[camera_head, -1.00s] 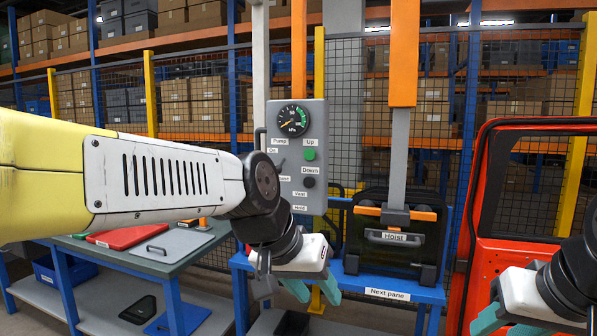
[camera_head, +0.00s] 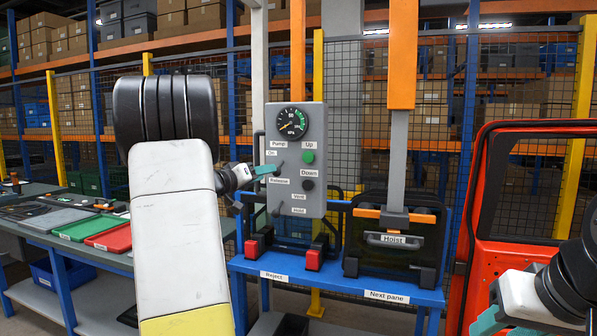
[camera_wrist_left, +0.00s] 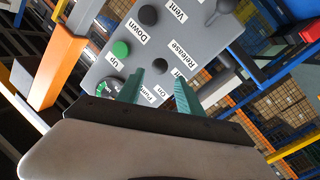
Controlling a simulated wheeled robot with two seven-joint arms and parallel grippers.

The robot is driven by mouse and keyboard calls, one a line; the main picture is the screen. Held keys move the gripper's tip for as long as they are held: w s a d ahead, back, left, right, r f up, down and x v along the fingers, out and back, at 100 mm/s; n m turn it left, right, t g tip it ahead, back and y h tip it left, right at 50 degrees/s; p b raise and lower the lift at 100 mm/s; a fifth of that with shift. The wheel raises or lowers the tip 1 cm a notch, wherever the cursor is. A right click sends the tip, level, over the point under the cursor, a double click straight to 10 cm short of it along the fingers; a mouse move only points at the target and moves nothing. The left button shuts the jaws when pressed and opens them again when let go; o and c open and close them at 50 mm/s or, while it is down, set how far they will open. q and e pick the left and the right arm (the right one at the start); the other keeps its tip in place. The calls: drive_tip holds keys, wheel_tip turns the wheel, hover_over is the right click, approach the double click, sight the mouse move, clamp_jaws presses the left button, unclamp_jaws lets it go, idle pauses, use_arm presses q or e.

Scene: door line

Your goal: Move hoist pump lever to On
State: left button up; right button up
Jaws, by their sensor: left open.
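The grey control panel (camera_head: 313,130) stands upright, with a gauge and the labels Pump, On, Release and Vent. The pump lever (camera_head: 281,164) is a small dark knob beside the On and Release labels; its exact setting is unclear. In the left wrist view the knob (camera_wrist_left: 160,67) lies in the gap between my finger tips. My left gripper (camera_head: 272,171) is open at the panel's left side, fingers pointing at the lever; contact is not clear. My right gripper (camera_head: 500,324) is at the bottom right, partly cut off, its jaw opening unclear.
A green Up button (camera_head: 308,157) and black Down button (camera_head: 308,184) are close to the lever. A dark lever (camera_wrist_left: 222,10) is near Vent. Below is a blue rack (camera_head: 335,279); the Hoist (camera_head: 395,239) hangs right. An orange door frame (camera_head: 480,230) stands far right.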

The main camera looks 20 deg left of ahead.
sight(278, 168)
use_arm(q)
drive_tip(key=x, duration=0.7)
drive_tip(key=shift+w+d, duration=0.15)
drive_tip(key=shift+w, duration=0.05)
clamp_jaws()
idle(1.2)
